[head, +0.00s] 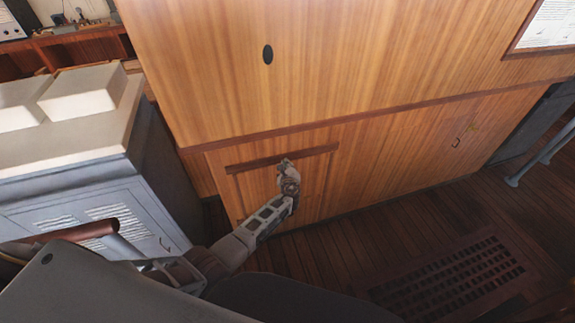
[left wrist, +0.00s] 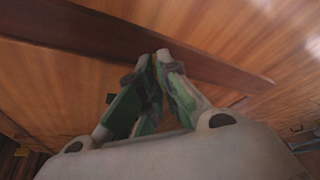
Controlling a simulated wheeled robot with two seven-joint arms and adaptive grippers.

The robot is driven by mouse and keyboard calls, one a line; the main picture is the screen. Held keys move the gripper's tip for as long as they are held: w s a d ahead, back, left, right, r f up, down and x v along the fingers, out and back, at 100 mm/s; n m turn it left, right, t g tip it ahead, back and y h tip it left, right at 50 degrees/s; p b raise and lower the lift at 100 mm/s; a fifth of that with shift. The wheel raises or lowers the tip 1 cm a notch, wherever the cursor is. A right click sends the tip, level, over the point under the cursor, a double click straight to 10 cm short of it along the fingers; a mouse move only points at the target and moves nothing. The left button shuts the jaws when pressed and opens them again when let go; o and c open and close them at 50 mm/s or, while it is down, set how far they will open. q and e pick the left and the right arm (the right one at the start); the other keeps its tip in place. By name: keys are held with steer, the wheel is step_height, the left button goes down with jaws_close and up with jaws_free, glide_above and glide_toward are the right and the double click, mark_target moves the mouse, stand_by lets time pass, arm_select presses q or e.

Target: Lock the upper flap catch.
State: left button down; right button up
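A dark wooden strip (head: 248,164) runs across the upper part of a lower wooden panel (head: 315,195). My left gripper (head: 284,162) is at this strip, near its middle, and covers part of it. In the left wrist view the fingertips (left wrist: 156,54) come together in front of the strip (left wrist: 85,30); nothing shows between them. I cannot tell whether they touch the strip. My right gripper is not in view.
A grey cabinet (head: 165,190) with a pale top stands left of the wooden front. A floor grating (head: 455,283) lies at lower right, and a metal rail (head: 540,155) stands at far right. The plank floor before the panel looks clear.

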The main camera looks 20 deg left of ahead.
arm_select(q)
steer(key=shift+w+r+m+g+y, duration=0.2)
steer(key=shift+m+g+y, duration=0.5)
steer(key=shift+m, duration=0.65)
steer(key=shift+w+r+m+g+y, duration=0.15)
steer(key=shift+m+g+y, duration=0.5)
steer(key=shift+m, duration=0.7)
steer(key=c, duration=1.8)
jaws_free()
steer(key=shift+o, duration=0.7)
steer(key=shift+f, duration=0.25)
steer(key=shift+s+d, duration=0.1)
steer(key=shift+s, duration=0.05)
